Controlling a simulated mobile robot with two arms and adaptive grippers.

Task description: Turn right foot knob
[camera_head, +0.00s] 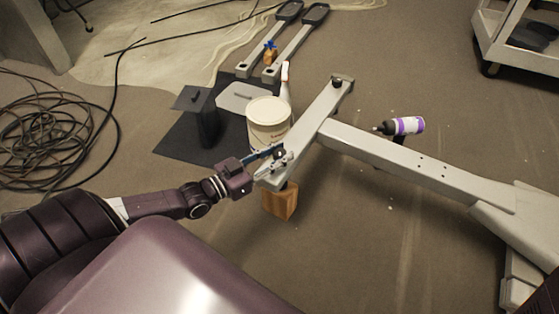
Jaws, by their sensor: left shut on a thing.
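The elliptical's pale grey frame has a cross foot bar (316,118) running from the near left to the far right. A dark round foot knob (337,80) shows at its far end. My left gripper (277,157) is at the bar's near end, with its fingers shut on a small part there. This looks like the near foot knob, but the fingers hide most of it. My right gripper is not in view.
A wooden block (279,203) is under the bar's near end. A white bucket (268,122) stands close behind my gripper. A purple-labelled bottle (408,126) is beyond the long beam (400,160). Coiled cable (50,130) lies left. A cart (520,40) stands far right.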

